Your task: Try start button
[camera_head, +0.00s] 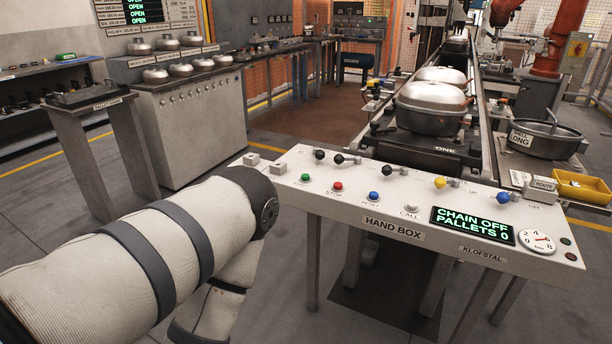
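The hand box (330,205) is a white panel on legs in front of me. A small green button (305,178) stands at its front left; the word beside it is mostly too small to read, and I take it as the start button. A red button (338,186) labelled STOP, a blue button (373,196) labelled RESET and a pale button (411,208) labelled CALL sit to its right. The display (472,225) reads CHAIN OFF, PALLETS 0. My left arm's bent joint is left of the panel, apart from the green button. Neither gripper shows.
A grey cabinet (200,125) with several domes stands left. A yellow bin (582,187) is right.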

